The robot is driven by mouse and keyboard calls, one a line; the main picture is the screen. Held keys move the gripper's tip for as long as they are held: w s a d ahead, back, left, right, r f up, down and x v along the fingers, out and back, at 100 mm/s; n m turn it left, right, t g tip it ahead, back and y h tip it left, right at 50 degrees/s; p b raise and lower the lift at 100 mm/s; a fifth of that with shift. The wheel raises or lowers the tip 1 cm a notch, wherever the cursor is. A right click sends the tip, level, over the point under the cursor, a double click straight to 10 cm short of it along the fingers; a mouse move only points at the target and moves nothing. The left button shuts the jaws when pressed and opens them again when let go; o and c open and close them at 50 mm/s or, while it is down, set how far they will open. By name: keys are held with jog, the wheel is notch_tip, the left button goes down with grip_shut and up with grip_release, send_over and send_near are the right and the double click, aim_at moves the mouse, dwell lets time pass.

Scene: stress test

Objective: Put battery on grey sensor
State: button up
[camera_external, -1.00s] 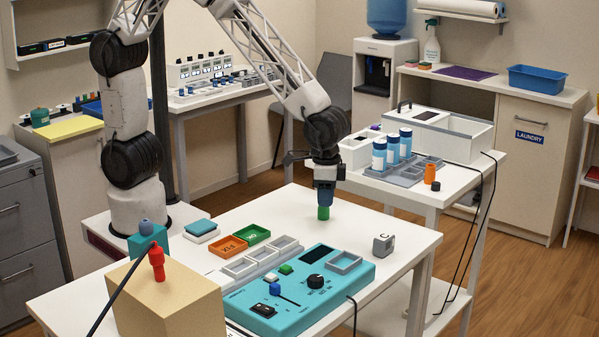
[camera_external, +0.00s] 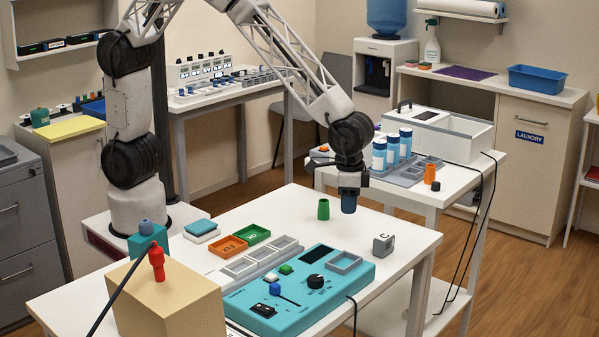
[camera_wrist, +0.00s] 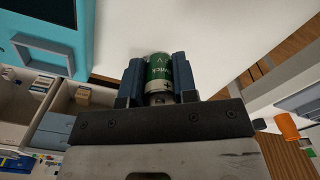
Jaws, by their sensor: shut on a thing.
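The battery (camera_wrist: 158,72), a green and white cylinder with lettering and a plus mark, is between the fingers of my gripper in the wrist view. My gripper (camera_wrist: 158,82) is shut on it. In the external view my gripper (camera_external: 349,205) hangs above the white table, and the battery is hidden by its fingers. A small grey block marked C (camera_external: 383,245) stands on the table, below and to the right of my gripper; it may be the grey sensor. A green cup-like cylinder (camera_external: 323,210) stands upright on the table, left of my gripper.
A turquoise panel (camera_external: 300,312) with knob, slider and screen lies at the table's front. Orange (camera_external: 229,247) and green (camera_external: 252,235) trays stand left of it. A cardboard-coloured box (camera_external: 165,300) is at the front left. The table around the grey block is fairly clear.

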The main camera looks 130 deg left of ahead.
send_over(384, 236)
jog(key=shift+f, duration=0.45)
jog(key=shift+f, duration=1.75)
jog(key=shift+f, duration=0.15)
jog(key=o, duration=0.9)
notch_tip(384, 236, up, 12)
jog(key=shift+r, duration=0.2)
